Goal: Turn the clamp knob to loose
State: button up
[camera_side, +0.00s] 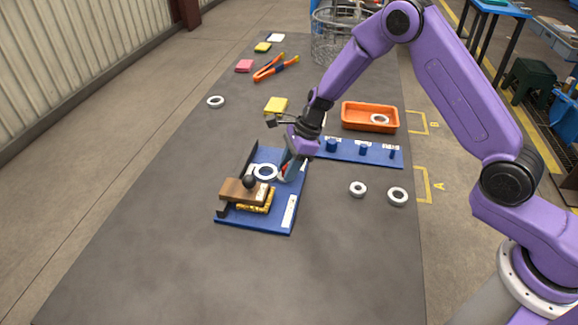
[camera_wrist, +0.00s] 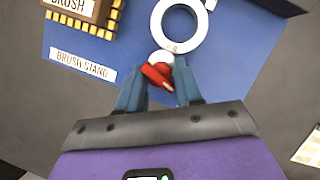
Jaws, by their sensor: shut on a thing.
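The clamp knob (camera_wrist: 156,75) is a small red piece between my fingertips in the wrist view, with a pale round part just beyond it. My gripper (camera_wrist: 162,82) is shut on it, with one blue finger on each side. In the side view my gripper (camera_side: 285,172) reaches down to the right part of the blue brush stand (camera_side: 262,222), and the knob is mostly hidden there. A white ring (camera_wrist: 157,22) lies beside the knob on the stand. I cannot read any loose or tight mark.
A blue board (camera_side: 345,158) with several pegs and an orange tray (camera_side: 370,127) are behind right. Loose rings (camera_side: 397,196) lie to the right.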

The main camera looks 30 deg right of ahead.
jog(key=shift+w+n+g, duration=0.1)
jog(key=shift+n+g, duration=0.4)
jog(key=shift+n, duration=0.8)
jog(key=o, duration=0.9)
jog(key=shift+r, duration=0.1)
jog(key=v, duration=1.7)
jog(key=shift+d, duration=0.3)
jog(key=shift+w, duration=0.15)
